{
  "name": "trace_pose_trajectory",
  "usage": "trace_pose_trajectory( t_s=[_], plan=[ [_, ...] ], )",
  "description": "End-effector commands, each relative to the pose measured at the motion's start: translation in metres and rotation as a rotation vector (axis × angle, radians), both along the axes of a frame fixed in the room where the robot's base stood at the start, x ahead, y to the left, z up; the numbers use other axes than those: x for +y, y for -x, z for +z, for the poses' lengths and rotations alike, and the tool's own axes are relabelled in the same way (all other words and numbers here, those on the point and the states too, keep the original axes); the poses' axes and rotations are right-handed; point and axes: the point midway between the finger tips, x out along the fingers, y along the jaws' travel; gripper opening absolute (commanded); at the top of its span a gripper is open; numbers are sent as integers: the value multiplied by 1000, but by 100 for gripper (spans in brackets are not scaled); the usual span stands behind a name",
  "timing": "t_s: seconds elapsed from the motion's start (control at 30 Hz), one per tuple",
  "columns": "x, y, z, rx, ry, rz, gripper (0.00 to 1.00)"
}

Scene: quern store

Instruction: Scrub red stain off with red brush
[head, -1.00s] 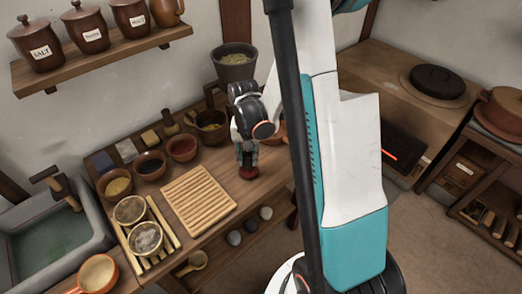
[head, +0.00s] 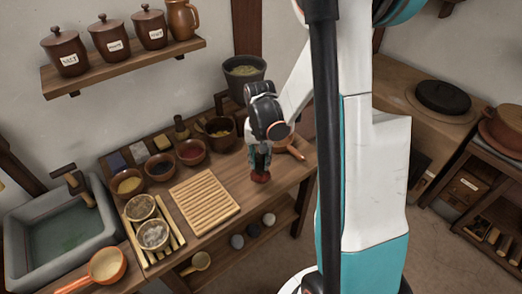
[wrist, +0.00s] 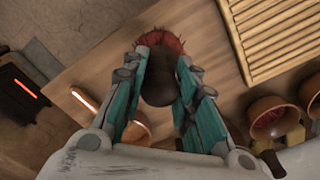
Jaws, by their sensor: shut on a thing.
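My gripper (head: 258,160) is over the wooden counter (head: 240,226), to the right of the slatted board. In the wrist view my gripper (wrist: 158,90) is shut on the dark, round handle of the red brush (wrist: 160,42). The brush's red bristles spread at the far side of the handle, against the counter top. In the head view the red brush (head: 260,177) shows as a small red patch under the fingers, at or very near the wood. I see no red stain apart from the brush; whether one lies under the bristles is hidden.
A slatted board (head: 204,202) lies just left of the brush. An orange-handled pan (head: 290,146) is close behind my gripper. A stone sink (head: 62,240) is at the left.

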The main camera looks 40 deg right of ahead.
Motion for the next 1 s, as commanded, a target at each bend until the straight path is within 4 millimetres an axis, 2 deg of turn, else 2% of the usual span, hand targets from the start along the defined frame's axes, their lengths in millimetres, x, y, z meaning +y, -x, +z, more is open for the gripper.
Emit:
trace_pose_trajectory(
  t_s=[0.1, 0.3, 0.87, 1.0],
  plan=[
    [-1, -2, 14, 0, 0, 1, 0],
    [-1, -5, 28, 0, 0, 3, 0],
    [-2, -6, 29, 0, 0, 4, 0],
    [10, -11, 28, 0, 0, 59, 0]
  ],
)
